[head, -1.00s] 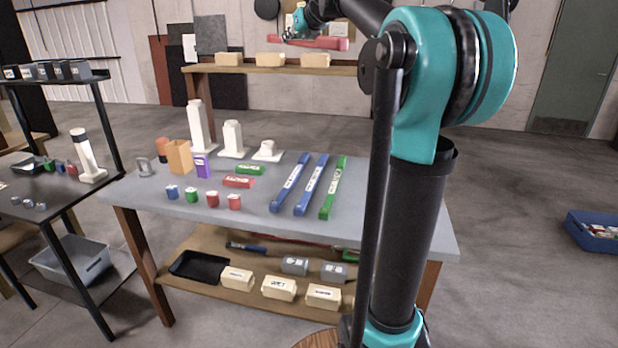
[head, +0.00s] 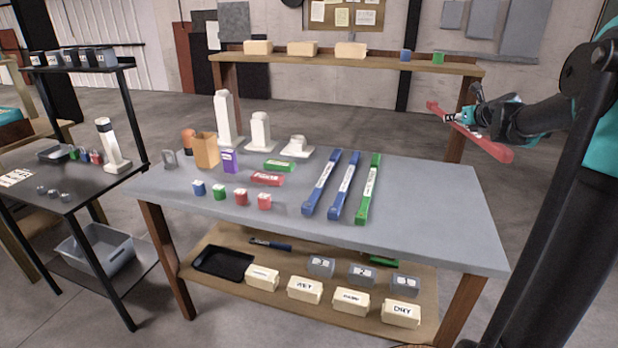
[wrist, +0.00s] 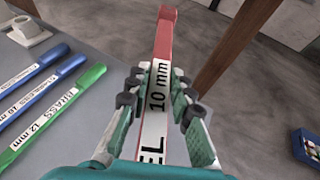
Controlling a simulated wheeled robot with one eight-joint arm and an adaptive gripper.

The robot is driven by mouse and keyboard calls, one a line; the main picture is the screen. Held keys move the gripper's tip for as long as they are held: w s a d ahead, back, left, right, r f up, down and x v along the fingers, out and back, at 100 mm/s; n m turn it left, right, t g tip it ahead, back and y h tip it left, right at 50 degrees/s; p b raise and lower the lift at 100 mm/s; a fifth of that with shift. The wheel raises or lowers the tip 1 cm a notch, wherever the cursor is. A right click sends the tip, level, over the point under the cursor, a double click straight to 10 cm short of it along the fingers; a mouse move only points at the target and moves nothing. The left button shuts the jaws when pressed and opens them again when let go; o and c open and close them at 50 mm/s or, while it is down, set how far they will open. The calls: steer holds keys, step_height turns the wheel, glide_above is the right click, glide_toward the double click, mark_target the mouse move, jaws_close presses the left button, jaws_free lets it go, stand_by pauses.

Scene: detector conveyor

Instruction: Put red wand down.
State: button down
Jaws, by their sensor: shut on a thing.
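The red wand (head: 491,146) is held in the air by my gripper (head: 466,117), off the right far side of the grey table (head: 420,215). In the wrist view, the red wand (wrist: 165,38) lies between the two fingers of my gripper (wrist: 158,100), which is shut on it. Its white label reads "10 mm", and its far end points away from me. Two blue wands (head: 322,183) and a green wand (head: 368,190) lie side by side on the table's right half. The wrist view shows the green wand (wrist: 55,112) with a "12 mm" label.
The table's right end is bare. Small coloured blocks (head: 240,197), an orange holder (head: 206,150) and white stands (head: 261,132) occupy its left and back. A wooden shelf (head: 390,62) stands behind.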

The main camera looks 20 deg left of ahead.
glide_above(437, 188)
step_height(437, 188, down, 4)
steer(key=shift+f, duration=0.1)
step_height(437, 188, down, 20)
steer(key=shift+r, duration=0.1)
steer(key=c, duration=1.3)
jaws_free()
steer(key=shift+c, duration=0.2)
steer(key=v, duration=1.2)
